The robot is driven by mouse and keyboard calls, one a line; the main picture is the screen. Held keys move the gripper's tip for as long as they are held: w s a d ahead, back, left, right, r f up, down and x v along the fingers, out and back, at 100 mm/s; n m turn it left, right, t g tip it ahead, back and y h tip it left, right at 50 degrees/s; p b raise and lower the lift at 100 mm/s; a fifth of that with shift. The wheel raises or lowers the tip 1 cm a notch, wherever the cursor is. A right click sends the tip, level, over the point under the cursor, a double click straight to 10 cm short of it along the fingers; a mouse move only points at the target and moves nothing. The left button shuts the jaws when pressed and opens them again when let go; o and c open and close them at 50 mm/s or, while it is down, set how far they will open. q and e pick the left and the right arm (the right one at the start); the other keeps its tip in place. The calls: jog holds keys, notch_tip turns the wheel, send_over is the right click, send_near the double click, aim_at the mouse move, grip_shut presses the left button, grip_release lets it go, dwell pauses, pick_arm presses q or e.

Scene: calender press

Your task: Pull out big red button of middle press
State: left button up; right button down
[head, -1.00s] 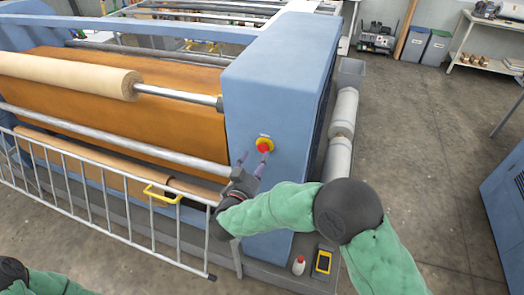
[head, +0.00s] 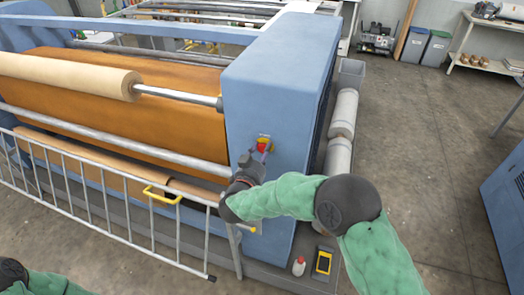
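The big red button (head: 262,147) sits on a yellow base on the blue end housing (head: 285,75) of the press. My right gripper (head: 261,150) is at the button, its fingers in front of it and partly covering it. The fingers look close around the button, but I cannot tell whether they grip it. My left arm shows only at the bottom left corner, and its gripper is out of the picture.
A metal guard rail (head: 110,200) with a yellow handle (head: 162,194) stands in front of the rollers. Open floor (head: 415,170) lies to the right.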

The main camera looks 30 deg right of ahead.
jog(key=shift+s+a+r+p, duration=0.2)
jog(key=shift+s+a+p, duration=0.1)
jog(key=shift+s+a, duration=0.3)
jog(key=shift+w, duration=0.15)
jog(key=c, duration=0.7)
grip_release()
jog(key=shift+c, duration=0.2)
jog(key=shift+a, duration=0.1)
jog(key=shift+f, duration=0.1)
jog(key=v, duration=1.2)
